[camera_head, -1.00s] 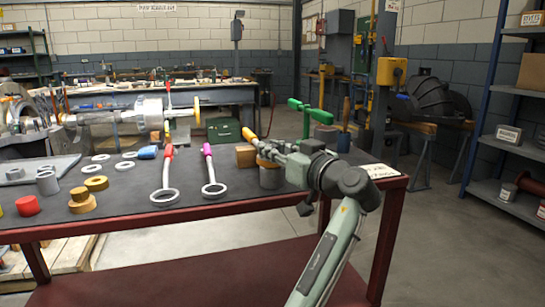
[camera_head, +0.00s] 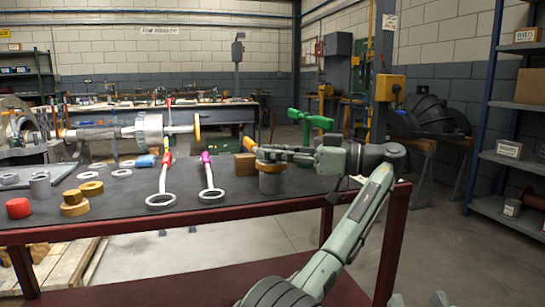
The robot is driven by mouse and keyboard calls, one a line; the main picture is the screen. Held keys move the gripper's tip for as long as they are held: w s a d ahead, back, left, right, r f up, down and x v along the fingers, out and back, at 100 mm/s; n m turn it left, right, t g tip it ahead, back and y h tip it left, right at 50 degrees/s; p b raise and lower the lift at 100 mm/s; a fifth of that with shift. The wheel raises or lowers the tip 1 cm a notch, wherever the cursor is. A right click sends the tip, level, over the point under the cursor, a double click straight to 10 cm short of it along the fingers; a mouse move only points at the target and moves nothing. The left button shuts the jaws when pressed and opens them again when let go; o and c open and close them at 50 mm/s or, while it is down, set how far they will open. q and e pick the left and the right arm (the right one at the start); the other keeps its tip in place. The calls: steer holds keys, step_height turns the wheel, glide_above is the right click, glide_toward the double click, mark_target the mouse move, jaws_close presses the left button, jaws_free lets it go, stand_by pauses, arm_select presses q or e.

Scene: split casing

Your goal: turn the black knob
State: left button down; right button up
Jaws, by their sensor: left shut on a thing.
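My left gripper (camera_head: 283,155) reaches left over the near bench, its fingers shut around a yellow-orange handled item (camera_head: 250,146). Most of that item is hidden by the fingers, so I cannot tell its full shape. The fingers are just above or in front of a grey cylinder with an orange top (camera_head: 271,179); I cannot tell whether they touch it. My right gripper is not in view. I cannot pick out a black knob. A dark rounded casing (camera_head: 432,112) stands on an orange trestle at the back right.
The dark-topped bench (camera_head: 120,205) holds two ring-ended tools with red (camera_head: 167,158) and magenta (camera_head: 206,158) ends, a brown block (camera_head: 245,164), a red cylinder (camera_head: 18,208) and several rings. Shelving (camera_head: 507,205) stands at right.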

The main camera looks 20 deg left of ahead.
arm_select(q)
steer(key=shift+n+g, duration=0.4)
steer(key=shift+g, duration=0.3)
steer(key=c, duration=1.3)
jaws_free()
steer(key=shift+r, duration=0.1)
step_height(320, 180, up, 10)
steer(key=shift+f, duration=0.1)
